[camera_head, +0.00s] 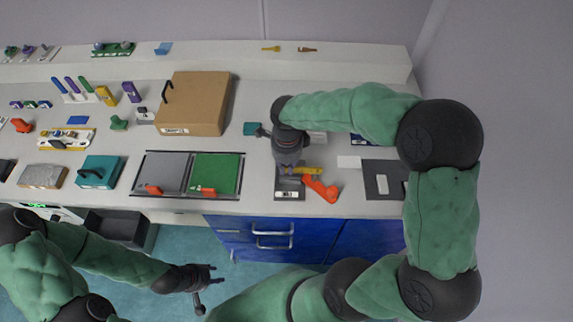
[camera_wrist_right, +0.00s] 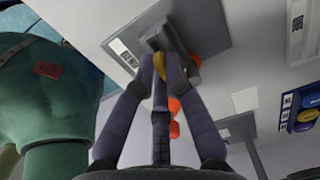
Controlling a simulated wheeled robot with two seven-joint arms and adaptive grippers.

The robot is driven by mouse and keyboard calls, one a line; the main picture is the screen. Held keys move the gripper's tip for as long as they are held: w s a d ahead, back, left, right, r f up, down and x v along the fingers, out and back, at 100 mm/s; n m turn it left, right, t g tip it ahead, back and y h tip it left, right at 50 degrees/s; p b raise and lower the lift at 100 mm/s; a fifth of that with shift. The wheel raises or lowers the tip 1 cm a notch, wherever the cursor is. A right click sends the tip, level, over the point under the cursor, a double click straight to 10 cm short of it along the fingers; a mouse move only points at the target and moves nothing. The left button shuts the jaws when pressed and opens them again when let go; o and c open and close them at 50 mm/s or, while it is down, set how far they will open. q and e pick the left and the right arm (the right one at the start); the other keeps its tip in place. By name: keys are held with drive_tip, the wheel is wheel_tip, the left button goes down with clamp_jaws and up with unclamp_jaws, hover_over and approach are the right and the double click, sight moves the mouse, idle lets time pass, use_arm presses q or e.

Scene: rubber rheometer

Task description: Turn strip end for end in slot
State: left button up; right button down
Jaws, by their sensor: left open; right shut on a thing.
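My right gripper (camera_head: 290,168) points down at the grey fixture (camera_head: 284,181) near the front edge of the bench. In the right wrist view its fingertips (camera_wrist_right: 165,68) are shut, with a yellow strip-like piece (camera_wrist_right: 159,66) between them. The fingers hide most of this piece. No slot can be made out. My left gripper (camera_head: 206,287) is open and empty, away from the bench.
An orange piece (camera_head: 321,188) lies right of the fixture. A dark plate (camera_head: 382,183) is further right. A tray with grey and green panels (camera_head: 216,170) stands left, and a brown box (camera_head: 195,103) behind it. Blue drawers (camera_head: 300,240) are below the bench edge.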

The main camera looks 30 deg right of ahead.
drive_tip(key=shift+f+b, duration=0.55)
drive_tip(key=shift+f, duration=0.3)
idle(0.3)
drive_tip(key=c, duration=1.2)
unclamp_jaws()
wheel_tip(320, 180, up, 12)
drive_tip(key=shift+r, duration=0.1)
